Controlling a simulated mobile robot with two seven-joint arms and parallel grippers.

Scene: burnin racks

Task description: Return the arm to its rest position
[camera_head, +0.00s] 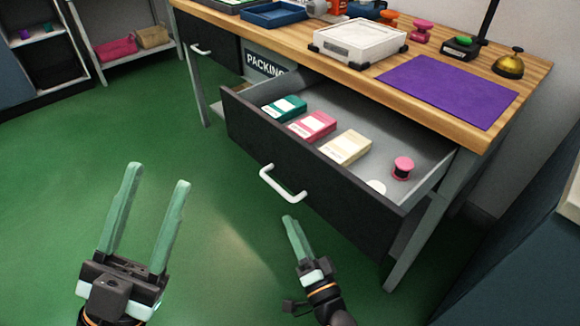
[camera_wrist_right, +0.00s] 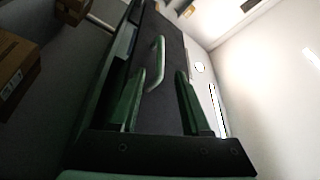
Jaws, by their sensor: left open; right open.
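My left gripper (camera_head: 158,178) is open and empty above the green floor at the lower left of the head view. My right gripper (camera_head: 291,222) is just in front of the open drawer, below and right of its white handle (camera_head: 283,184). In the head view its fingers overlap from the side. The right wrist view shows the two fingers of this gripper (camera_wrist_right: 160,95) apart with nothing between them, and the drawer front with its handle (camera_wrist_right: 155,62) beyond. I cannot tell whether the right gripper touches the drawer.
The drawer (camera_head: 300,165) stands open and holds green, pink and cream boxes, a pink spool-like item (camera_head: 403,168) and a white disc (camera_head: 377,187). Floor at left is clear.

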